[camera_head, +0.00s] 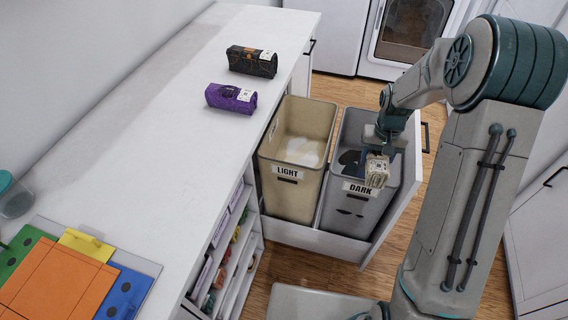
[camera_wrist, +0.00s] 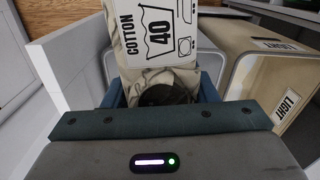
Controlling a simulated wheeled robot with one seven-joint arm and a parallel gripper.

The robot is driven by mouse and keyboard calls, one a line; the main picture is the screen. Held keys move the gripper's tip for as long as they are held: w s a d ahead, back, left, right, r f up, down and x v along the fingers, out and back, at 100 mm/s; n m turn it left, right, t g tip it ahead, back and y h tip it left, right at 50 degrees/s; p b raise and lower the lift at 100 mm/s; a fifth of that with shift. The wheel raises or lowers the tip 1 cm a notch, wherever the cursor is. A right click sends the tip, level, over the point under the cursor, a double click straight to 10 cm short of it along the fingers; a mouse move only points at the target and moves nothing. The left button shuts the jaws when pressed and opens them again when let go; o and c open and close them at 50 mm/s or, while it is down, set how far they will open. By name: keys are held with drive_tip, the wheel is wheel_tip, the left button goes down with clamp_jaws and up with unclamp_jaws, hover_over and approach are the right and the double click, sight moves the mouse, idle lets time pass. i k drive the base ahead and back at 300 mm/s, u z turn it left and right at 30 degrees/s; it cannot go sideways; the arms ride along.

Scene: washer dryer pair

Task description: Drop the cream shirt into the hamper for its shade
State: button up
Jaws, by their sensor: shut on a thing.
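My gripper (camera_head: 380,150) is shut on the cream shirt (camera_head: 377,172), a rolled bundle with a white care tag. In the wrist view the shirt (camera_wrist: 160,82) sits between the jaws, and its tag reads "COTTON 40". In the head view the shirt appears over the grey hamper (camera_head: 357,208) labelled DARK, near its front right rim; its exact height is hard to tell. The beige hamper (camera_head: 290,200) labelled LIGHT stands just left of it, with pale cloth inside. It also shows at the right in the wrist view (camera_wrist: 257,72). Dark cloth lies inside the grey hamper.
Both hampers stand in a pulled-out drawer (camera_head: 305,238). The white counter (camera_head: 150,130) at left bears a black rolled garment (camera_head: 251,61), a purple one (camera_head: 231,98) and coloured panels (camera_head: 60,280). Shelves lie below the counter. A front-loading machine (camera_head: 405,35) stands behind.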

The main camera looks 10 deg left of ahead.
sight(303, 162)
drive_tip(key=u, duration=0.55)
drive_tip(key=i, duration=1)
